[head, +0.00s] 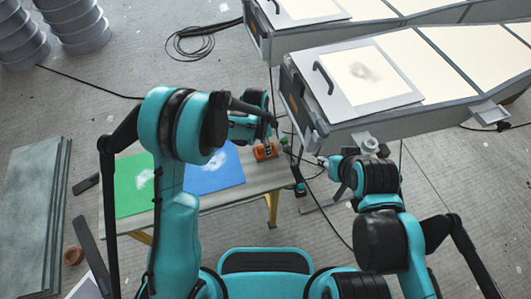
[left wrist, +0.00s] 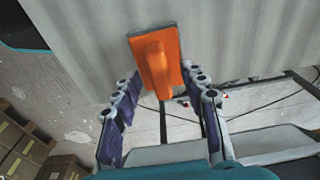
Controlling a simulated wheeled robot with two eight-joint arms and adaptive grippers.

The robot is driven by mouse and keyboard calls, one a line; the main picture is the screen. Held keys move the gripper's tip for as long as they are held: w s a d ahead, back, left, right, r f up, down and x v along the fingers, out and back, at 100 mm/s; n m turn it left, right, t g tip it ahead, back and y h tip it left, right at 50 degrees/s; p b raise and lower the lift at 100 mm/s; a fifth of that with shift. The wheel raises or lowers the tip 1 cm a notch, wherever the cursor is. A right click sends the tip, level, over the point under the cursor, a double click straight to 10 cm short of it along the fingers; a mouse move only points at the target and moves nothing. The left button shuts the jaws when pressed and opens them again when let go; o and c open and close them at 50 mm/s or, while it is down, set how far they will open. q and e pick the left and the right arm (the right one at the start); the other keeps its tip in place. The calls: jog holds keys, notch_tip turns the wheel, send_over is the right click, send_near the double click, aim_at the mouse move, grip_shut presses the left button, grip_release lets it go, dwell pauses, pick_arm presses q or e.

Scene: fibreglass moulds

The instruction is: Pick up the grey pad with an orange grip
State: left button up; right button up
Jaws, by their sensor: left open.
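The grey pad (left wrist: 139,33) with its orange grip (left wrist: 158,60) lies on the light bench surface in the left wrist view. The orange grip also shows in the head view (head: 265,152), near the right end of the bench. My left gripper (left wrist: 161,77) is open and empty, with one finger to each side of the grip's lower end. It does not appear closed on the grip. In the head view my left forearm hangs over the pad and partly hides it. My right gripper (head: 325,162) is right of the bench, near the mould; its jaws are too small to read.
The bench (head: 170,218) holds a green sheet (head: 130,195) and a blue sheet (head: 218,175), left of the pad. A long mould (head: 365,120) stands close on the right. Cables (head: 205,40) lie on the floor. Grey boards (head: 30,210) lie at the left.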

pick_arm(q)
jog(key=shift+f, duration=0.7)
jog(key=shift+r, duration=0.1)
jog(key=shift+c, duration=0.9)
grip_shut()
notch_tip(320, 180, up, 10)
jog(key=p, duration=0.3)
jog(key=shift+p, duration=0.4)
